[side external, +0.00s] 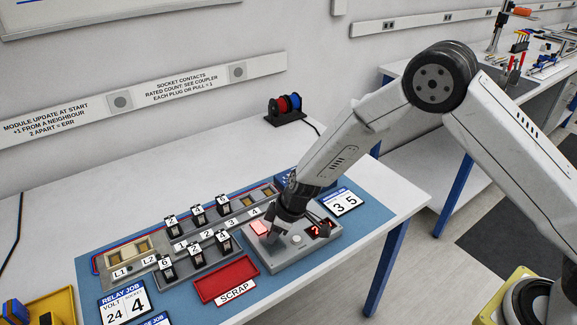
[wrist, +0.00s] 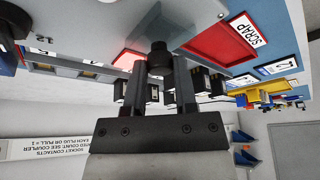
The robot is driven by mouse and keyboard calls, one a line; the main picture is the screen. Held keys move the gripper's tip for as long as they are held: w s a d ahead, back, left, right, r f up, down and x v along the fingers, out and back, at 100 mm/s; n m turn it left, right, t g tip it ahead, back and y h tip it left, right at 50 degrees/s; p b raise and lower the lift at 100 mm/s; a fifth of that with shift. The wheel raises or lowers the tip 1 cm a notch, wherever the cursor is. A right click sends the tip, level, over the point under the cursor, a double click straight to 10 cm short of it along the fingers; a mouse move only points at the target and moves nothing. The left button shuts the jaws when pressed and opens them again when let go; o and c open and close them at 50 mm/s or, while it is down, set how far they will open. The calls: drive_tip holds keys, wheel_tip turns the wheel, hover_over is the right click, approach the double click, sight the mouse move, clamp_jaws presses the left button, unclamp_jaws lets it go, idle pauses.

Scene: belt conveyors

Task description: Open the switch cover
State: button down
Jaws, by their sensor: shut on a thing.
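A grey control box (side external: 290,259) stands on the blue mat, with a glowing red panel (side external: 261,227) on its top that looks like the switch cover; it also shows as a red patch in the wrist view (wrist: 128,58). The panel looks down, but its exact tilt cannot be told. My gripper (side external: 273,237) is low over the box top, just beside the red panel. In the wrist view its two fingers (wrist: 160,75) are shut on a dark round knob (wrist: 160,58). Whether the knob belongs to the cover cannot be told. The fingertips hide part of the panel.
A white round button (side external: 296,240) and a red digit display (side external: 319,229) sit on the box to the right. A red scrap tray (side external: 226,280) lies left of it. Several black relay modules (side external: 197,214) stand in the rack beyond. A job card (side external: 342,202) lies behind the box.

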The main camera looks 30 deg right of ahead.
sight(286, 247)
drive_tip(key=shift+c, duration=2)
unclamp_jaws()
drive_tip(key=v, duration=0.7)
drive_tip(key=shift+r, duration=0.35)
drive_tip(key=shift+s+d, duration=0.1)
drive_tip(key=shift+d, duration=0.05)
